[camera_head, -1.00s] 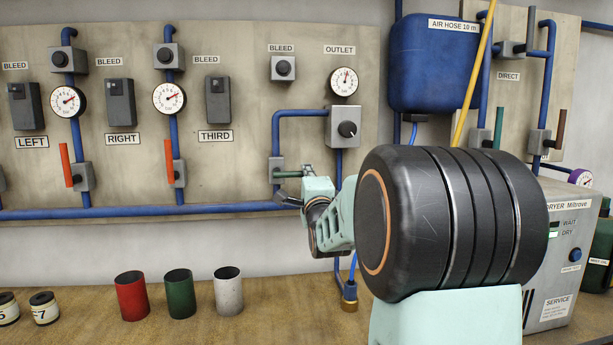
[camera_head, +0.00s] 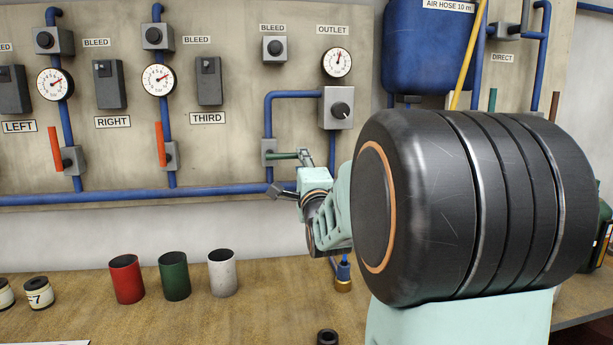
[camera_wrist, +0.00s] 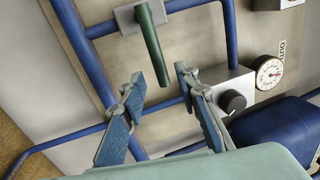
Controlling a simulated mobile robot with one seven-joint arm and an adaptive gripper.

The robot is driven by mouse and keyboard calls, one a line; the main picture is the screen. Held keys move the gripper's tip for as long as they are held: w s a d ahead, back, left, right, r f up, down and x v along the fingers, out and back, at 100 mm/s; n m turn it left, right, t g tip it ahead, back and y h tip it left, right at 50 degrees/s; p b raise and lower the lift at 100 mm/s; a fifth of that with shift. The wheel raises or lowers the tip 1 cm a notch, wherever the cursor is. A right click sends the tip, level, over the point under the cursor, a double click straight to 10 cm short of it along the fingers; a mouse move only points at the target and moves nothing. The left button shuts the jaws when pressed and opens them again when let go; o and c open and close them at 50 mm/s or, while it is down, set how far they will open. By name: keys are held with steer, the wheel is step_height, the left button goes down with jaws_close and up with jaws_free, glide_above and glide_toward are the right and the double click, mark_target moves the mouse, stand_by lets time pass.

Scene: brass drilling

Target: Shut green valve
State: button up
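A green valve handle (camera_head: 284,156) lies level, pointing right from its grey valve body (camera_head: 268,152) on the panel. In the wrist view the green handle (camera_wrist: 152,45) reaches toward the space between my fingertips. My gripper (camera_head: 290,174) is just below and to the right of the handle in the head view. In the wrist view my gripper (camera_wrist: 158,78) has its two blue-padded fingers apart, with nothing held. Whether a finger touches the handle is unclear. Another green handle (camera_head: 492,100) stands upright near the DIRECT label, partly hidden by my arm.
Blue pipes (camera_head: 150,193) run along the panel close to my gripper. The outlet regulator (camera_head: 337,108) is above and to the right. Red handles (camera_head: 161,144) stand at the left. Red, green (camera_head: 174,276) and white cups stand on the bench below. My large arm joint hides much of the right.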

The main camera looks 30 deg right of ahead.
steer(key=v, duration=0.7)
steer(key=shift+s, duration=0.2)
steer(key=shift+a+f, duration=0.1)
